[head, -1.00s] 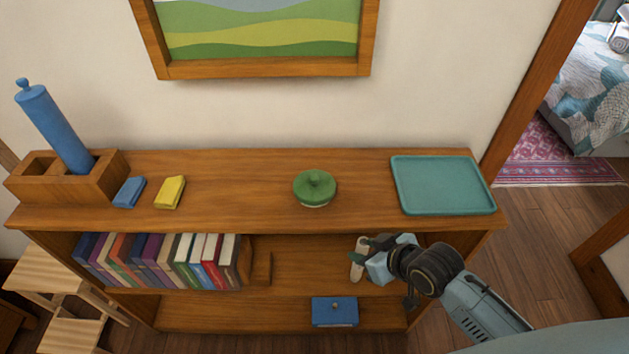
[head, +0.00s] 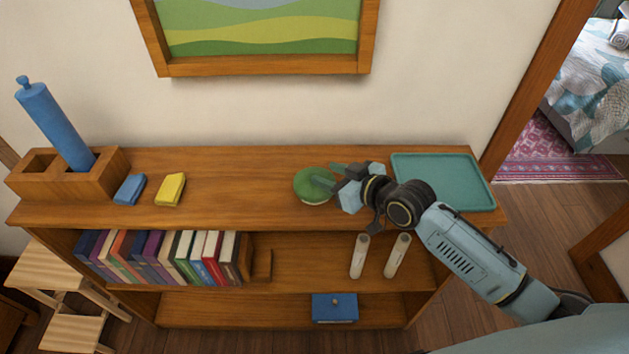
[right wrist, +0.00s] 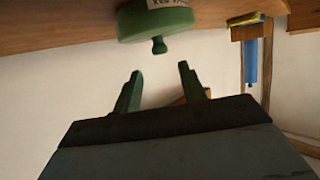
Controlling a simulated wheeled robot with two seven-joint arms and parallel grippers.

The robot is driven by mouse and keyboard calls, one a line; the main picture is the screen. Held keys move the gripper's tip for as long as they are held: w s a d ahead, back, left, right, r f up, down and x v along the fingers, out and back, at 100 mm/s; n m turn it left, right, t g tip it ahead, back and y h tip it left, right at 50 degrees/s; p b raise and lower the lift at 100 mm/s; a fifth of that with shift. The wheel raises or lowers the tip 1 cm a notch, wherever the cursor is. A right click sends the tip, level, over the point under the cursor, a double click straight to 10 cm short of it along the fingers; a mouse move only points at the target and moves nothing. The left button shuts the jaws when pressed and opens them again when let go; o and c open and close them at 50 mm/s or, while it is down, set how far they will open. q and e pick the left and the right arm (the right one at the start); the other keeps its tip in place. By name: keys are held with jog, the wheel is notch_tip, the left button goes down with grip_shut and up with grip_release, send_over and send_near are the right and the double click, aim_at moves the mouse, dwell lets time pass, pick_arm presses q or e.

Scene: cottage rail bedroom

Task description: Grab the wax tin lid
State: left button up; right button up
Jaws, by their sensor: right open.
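The green round wax tin with its lid (head: 307,187) stands on the shelf top, right of the middle. In the right wrist view the picture is upside down; the tin lid (right wrist: 160,24) is at the top, with its small knob (right wrist: 159,46) pointing down in the picture. A pale label shows partly at the frame's top edge. My right gripper (head: 328,176) reaches over the tin from the right, hiding the knob in the head view. In the right wrist view its fingers (right wrist: 160,78) are apart and empty, with the knob just ahead, between their lines. My left gripper is not in view.
A teal tray (head: 447,207) lies right of the tin under my right arm. A yellow block (head: 171,189), a blue block (head: 130,189) and a wooden holder (head: 100,177) with a blue cylinder (head: 55,125) stand left. Shelf top between the yellow block and tin is clear.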

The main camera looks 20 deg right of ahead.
jog(key=w+a+f, duration=0.2)
jog(key=w, duration=0.1)
jog(key=shift+w+a+f, duration=0.1)
jog(key=shift+f, duration=0.2)
jog(key=shift+w+a+f, duration=0.2)
jog(key=shift+w+a, duration=0.05)
jog(key=shift+w, duration=0.2)
jog(key=shift+c, duration=0.4)
grip_shut()
